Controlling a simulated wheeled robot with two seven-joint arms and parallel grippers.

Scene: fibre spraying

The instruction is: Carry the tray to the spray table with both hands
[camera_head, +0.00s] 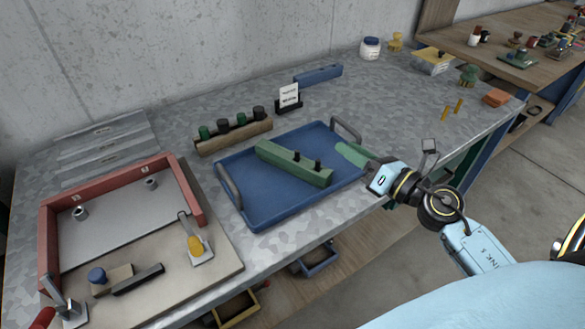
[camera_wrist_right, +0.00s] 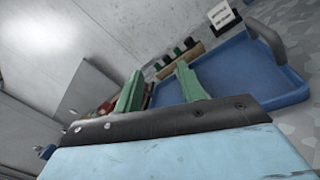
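The blue tray (camera_head: 262,211) lies flat on the grey metal table, with a bar handle at its left end (camera_head: 229,187) and another at its right end (camera_head: 346,131). A green block (camera_head: 290,163) with dark pegs lies in it. My right gripper (camera_head: 345,150) is at the tray's right end, close to the right handle; contact cannot be told. In the right wrist view its two green fingers (camera_wrist_right: 160,75) are apart with nothing between them, and the tray (camera_wrist_right: 235,70) shows beyond. My left gripper is not in view. Which surface is the spray table cannot be told.
A red-edged fixture (camera_head: 185,190) with clamps stands left of the tray. A wooden rack (camera_head: 232,136) with knobs and a small sign (camera_head: 288,97) stand behind it. A wooden bench (camera_head: 500,45) with small items is at the upper right.

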